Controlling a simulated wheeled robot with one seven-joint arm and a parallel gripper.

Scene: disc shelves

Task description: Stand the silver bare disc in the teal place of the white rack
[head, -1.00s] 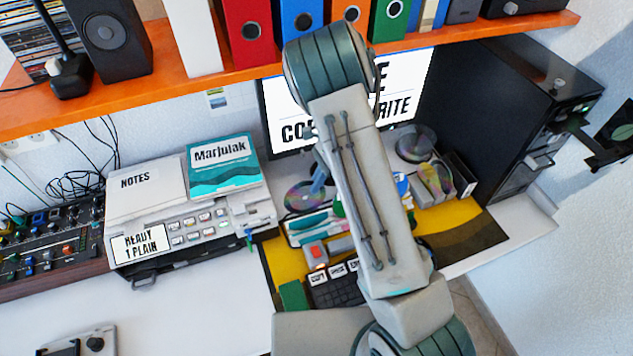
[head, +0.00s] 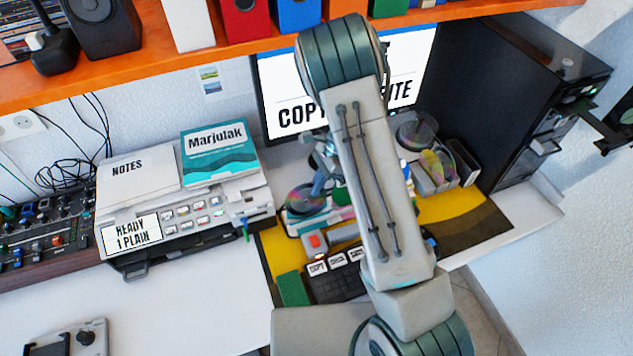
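A shiny, rainbow-tinted disc (head: 304,198) shows left of my arm, near a white and teal item (head: 296,225) on the yellow mat; I cannot tell whether it is the silver bare disc. A blue-grey end part of my arm, probably my gripper (head: 319,184), is close beside or over this disc. Its fingertips are too small and partly hidden to read. A second rainbow-tinted disc (head: 438,164) stands tilted right of my arm, by a pale grey holder (head: 432,186) that may be the white rack. No teal place can be made out there. My arm hides the middle.
A yellow mat (head: 465,208) covers the desk under the screen (head: 285,100). A black keyboard (head: 335,284) lies at its front. A printer-like machine (head: 180,225) stands left, a black cabinet (head: 515,100) right. An orange shelf (head: 200,65) runs above.

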